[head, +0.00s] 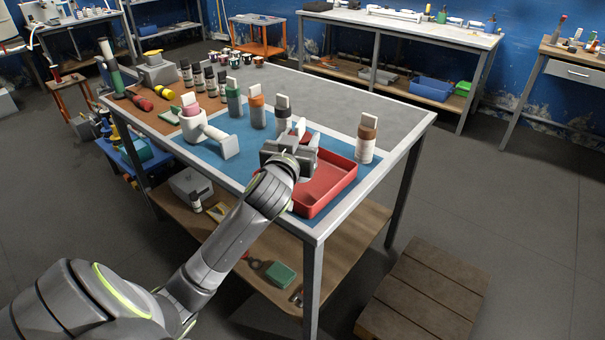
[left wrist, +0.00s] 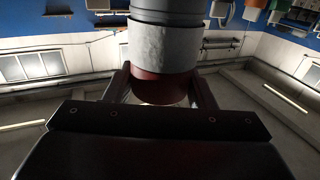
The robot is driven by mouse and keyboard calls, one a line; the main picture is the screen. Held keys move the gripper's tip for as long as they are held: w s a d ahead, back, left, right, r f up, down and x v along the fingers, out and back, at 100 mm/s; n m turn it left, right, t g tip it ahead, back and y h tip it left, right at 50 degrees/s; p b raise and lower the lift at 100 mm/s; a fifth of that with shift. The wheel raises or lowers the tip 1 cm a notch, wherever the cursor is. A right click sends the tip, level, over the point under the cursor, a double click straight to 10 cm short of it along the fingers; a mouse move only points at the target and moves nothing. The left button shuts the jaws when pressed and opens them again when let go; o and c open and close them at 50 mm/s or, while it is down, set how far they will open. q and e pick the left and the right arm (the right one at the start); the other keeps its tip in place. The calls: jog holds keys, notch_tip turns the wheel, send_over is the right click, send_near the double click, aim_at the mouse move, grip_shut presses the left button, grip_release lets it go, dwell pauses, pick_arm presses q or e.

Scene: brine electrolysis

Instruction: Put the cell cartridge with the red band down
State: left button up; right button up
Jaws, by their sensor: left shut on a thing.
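My left gripper (head: 290,155) is shut on the cell cartridge with the red band, over the left side of the red tray (head: 340,190). In the left wrist view the held cartridge (left wrist: 163,50) shows a grey part, a white part and a dark red band between the fingers (left wrist: 160,88). In the head view the gripper mostly hides the cartridge, and I cannot tell whether it touches the tray. My right gripper is not in view.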

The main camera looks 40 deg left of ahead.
pick_arm(q)
notch_tip(320, 180, down, 6)
jog(key=shift+r+b, duration=0.1)
jog(key=shift+b, duration=0.3)
jog(key=shift+f, duration=0.35)
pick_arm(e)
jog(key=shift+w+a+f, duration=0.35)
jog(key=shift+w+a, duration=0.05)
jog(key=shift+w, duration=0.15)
pick_arm(q)
jog(key=shift+f, duration=0.1)
jog(key=o, duration=0.7)
jog(key=shift+f, duration=0.1)
jog(key=shift+c, duration=0.2)
jog(key=o, duration=0.4)
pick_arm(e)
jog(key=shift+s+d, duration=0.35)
pick_arm(q)
jog(key=shift+o, duration=0.2)
